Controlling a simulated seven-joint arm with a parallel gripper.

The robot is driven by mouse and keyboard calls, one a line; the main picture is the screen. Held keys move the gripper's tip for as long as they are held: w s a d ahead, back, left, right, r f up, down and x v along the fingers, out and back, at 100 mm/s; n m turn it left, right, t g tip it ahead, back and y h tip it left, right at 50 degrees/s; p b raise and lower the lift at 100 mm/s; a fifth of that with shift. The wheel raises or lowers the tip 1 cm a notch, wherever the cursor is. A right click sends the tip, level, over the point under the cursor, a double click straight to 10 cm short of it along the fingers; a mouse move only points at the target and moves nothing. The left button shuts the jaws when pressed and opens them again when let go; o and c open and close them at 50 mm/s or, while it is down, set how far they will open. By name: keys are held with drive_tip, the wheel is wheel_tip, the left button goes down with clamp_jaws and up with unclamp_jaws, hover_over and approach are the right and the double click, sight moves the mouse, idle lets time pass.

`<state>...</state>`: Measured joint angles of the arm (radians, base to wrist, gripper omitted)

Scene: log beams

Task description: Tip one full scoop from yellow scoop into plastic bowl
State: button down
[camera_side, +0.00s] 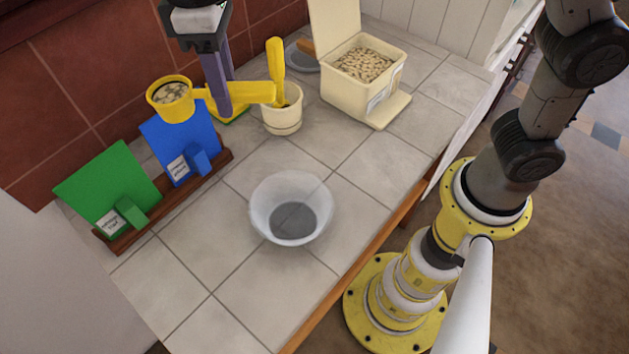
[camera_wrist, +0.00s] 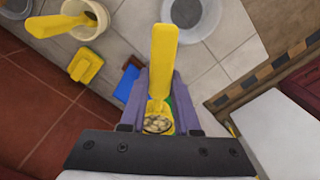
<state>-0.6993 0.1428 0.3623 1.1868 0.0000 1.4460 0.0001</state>
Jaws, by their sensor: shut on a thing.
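My gripper (camera_side: 221,106) is shut on the handle of the yellow scoop (camera_side: 170,92) and holds it in the air above the back left of the counter. The scoop's cup sits level, open side up, with pale lumpy pieces inside. In the wrist view the scoop's handle (camera_wrist: 164,55) passes between my fingers (camera_wrist: 160,90), and part of the cup's contents shows. The translucent plastic bowl (camera_side: 290,208) stands on the tiles in front, apart from the scoop, and looks empty. The bowl also shows at the top of the wrist view (camera_wrist: 192,14).
A cream pot (camera_side: 282,118) holds another yellow-handled tool (camera_side: 277,62). An open cream bin (camera_side: 363,88) is full of pale pieces. Blue (camera_side: 182,140) and green (camera_side: 108,190) panels stand in a wooden rack (camera_side: 170,200) below the scoop. The tiles around the bowl are clear.

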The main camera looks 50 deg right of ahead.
idle(0.3)
drive_tip(key=shift+s+a+f+m, duration=0.2)
drive_tip(key=shift+a+f+m, duration=0.2)
drive_tip(key=shift+m, duration=0.3)
drive_tip(key=s+a+f+m+y, duration=0.1)
drive_tip(key=s+a+f+m, duration=0.3)
drive_tip(key=m, duration=0.8)
drive_tip(key=s+a+f+m+y, duration=0.2)
drive_tip(key=s+a+f+m, duration=0.2)
drive_tip(key=m, duration=0.9)
drive_tip(key=shift+s+f+y, duration=0.3)
drive_tip(key=shift+s+f, duration=0.1)
drive_tip(key=shift+f, duration=0.05)
drive_tip(key=shift+d+r+y, duration=0.1)
drive_tip(key=shift+r+y, duration=0.25)
drive_tip(key=shift+y, duration=0.15)
